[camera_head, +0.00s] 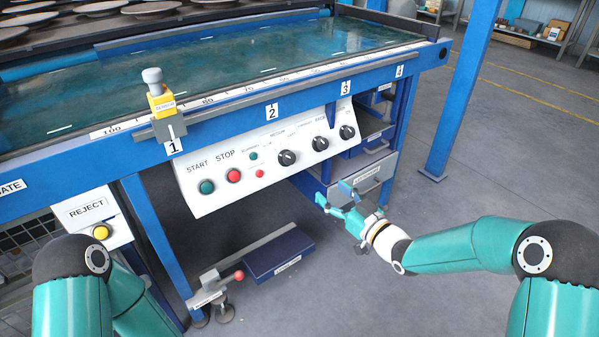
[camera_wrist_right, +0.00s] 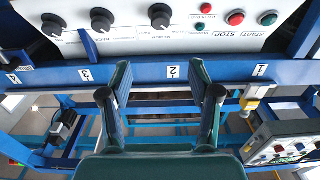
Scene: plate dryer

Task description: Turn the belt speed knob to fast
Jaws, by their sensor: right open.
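The white control panel (camera_head: 262,170) on the blue machine front carries three black knobs. The left knob (camera_head: 287,157) has small lettering around it, with what looks like MEDIUM above; its exact setting is too small to tell. It appears to be the knob nearest the lamps in the upside-down right wrist view (camera_wrist_right: 160,16). The middle knob (camera_head: 322,143) and right knob (camera_head: 347,131) stand beside it. My right gripper (camera_head: 335,195) is below and in front of the panel, apart from the knobs. In the right wrist view its fingers (camera_wrist_right: 161,82) are spread and empty. My left gripper is out of view.
Green START (camera_head: 207,187) and red STOP (camera_head: 233,175) buttons sit left of the knobs. A grey drawer (camera_head: 375,172) and blue leg (camera_head: 462,90) are at the right. Open floor lies in front.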

